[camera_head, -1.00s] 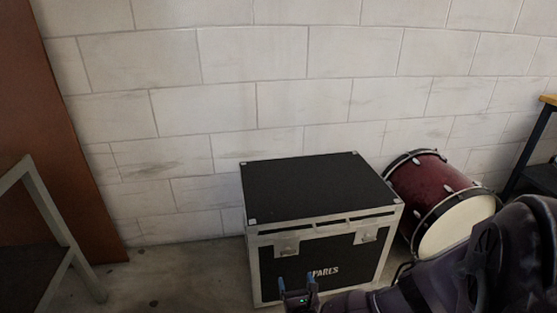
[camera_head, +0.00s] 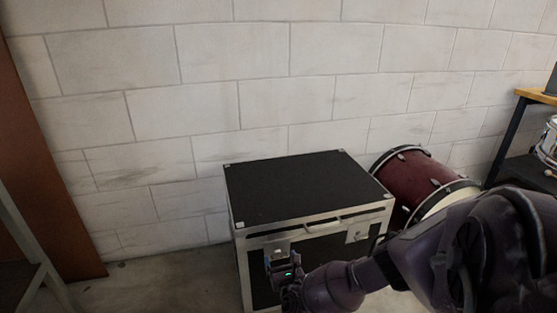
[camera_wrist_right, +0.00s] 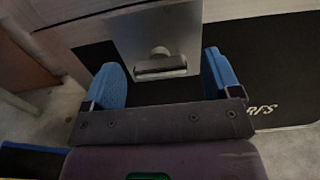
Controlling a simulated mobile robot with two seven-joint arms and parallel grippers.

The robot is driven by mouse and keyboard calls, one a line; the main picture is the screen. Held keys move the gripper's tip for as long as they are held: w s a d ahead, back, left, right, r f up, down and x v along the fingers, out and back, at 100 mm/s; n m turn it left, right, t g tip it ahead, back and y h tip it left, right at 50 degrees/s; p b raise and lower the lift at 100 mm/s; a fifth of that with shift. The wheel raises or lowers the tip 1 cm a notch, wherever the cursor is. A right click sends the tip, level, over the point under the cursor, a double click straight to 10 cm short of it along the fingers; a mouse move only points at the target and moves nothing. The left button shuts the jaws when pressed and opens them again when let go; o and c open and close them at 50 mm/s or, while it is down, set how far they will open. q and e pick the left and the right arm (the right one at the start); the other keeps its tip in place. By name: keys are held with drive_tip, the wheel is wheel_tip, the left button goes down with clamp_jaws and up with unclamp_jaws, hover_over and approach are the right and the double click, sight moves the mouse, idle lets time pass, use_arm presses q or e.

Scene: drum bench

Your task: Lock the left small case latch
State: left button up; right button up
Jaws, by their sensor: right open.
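A black case (camera_head: 300,187) with metal edges stands on the floor against the wall. Its left latch (camera_head: 282,247), a metal plate on the front, is partly behind my right gripper (camera_head: 280,260). In the right wrist view the latch (camera_wrist_right: 158,40) shows as a square plate with a round knob and a flat tab. The open blue fingers of my right gripper (camera_wrist_right: 162,78) stand on either side of the tab, apart from it. The right latch (camera_head: 357,233) is at the front right of the case. My left gripper is out of view.
A dark red drum (camera_head: 410,183) lies right of the case, close beside it. A shelf (camera_head: 520,135) with a wooden top stands at the far right. A metal frame (camera_head: 25,240) and a brown panel (camera_head: 50,190) are at left. Bare floor (camera_head: 150,285) lies left of the case.

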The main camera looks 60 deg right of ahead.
drive_tip(key=shift+w+d+r, duration=0.1)
drive_tip(key=shift+w, duration=0.05)
drive_tip(key=shift+c, duration=0.2)
drive_tip(key=c, duration=0.9)
